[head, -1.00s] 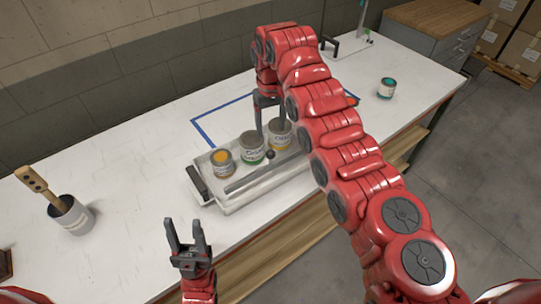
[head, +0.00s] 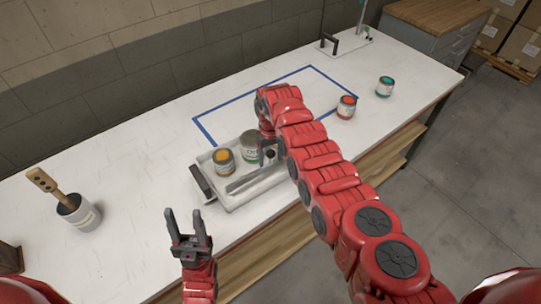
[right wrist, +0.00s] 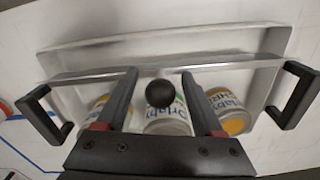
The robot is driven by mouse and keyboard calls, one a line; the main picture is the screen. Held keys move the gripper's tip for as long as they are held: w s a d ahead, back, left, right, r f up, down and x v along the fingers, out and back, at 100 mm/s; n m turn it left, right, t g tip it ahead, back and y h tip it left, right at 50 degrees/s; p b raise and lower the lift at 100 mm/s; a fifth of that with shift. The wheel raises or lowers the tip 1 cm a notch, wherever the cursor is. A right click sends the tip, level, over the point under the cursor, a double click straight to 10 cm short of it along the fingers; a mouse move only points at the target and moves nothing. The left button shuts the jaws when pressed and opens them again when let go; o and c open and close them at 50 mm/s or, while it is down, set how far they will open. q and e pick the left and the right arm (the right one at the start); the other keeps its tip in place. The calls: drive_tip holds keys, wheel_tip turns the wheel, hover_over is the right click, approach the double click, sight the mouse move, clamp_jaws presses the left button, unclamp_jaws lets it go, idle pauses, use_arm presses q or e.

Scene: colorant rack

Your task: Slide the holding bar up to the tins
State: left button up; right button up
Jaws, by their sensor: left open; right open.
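The shallow metal tray (head: 234,207) holds a row of tins: a yellow-topped tin (head: 223,161), a green-labelled tin (head: 249,146) and a third tin (right wrist: 108,105), which my right arm hides in the head view. The holding bar (head: 243,184) lies across the tray on the near side of the tins. It also shows in the right wrist view (right wrist: 222,66), with a round black knob (right wrist: 160,93). My right gripper (right wrist: 160,72) is open, its fingers on either side of the knob. Any bar-to-tin gap is unclear. My left gripper (head: 187,222) is open and empty before the table.
The tray has a black handle (head: 201,182) at each end. A blue outline (head: 235,101) marks the white table behind the tray. A red-topped tin (head: 346,107) and a teal-topped tin (head: 385,86) stand to the right. A pot with a brush (head: 76,214) stands at left.

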clamp_jaws()
idle(0.3)
idle(1.1)
